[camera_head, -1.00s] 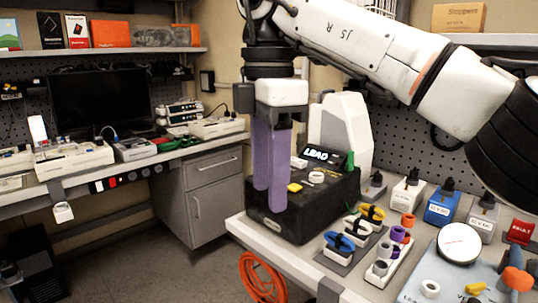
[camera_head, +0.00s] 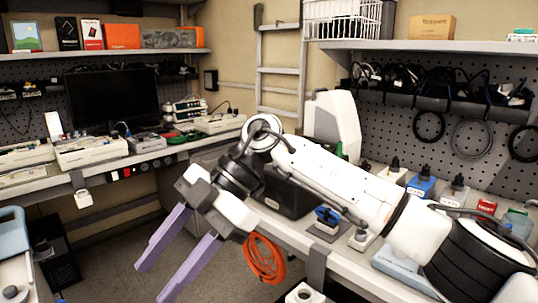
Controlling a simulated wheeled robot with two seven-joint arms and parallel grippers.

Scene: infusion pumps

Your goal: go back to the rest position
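My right arm comes in from the right and reaches across the front of the workbench. My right gripper (camera_head: 157,281) has two long purple fingers that point down and to the left. The fingers are spread apart with nothing between them, so it is open and empty. It hangs over the floor, left of the bench's front edge and apart from it. My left gripper is not in the picture.
A second bench with a monitor (camera_head: 112,98) stands left. Grey floor (camera_head: 122,232) lies between.

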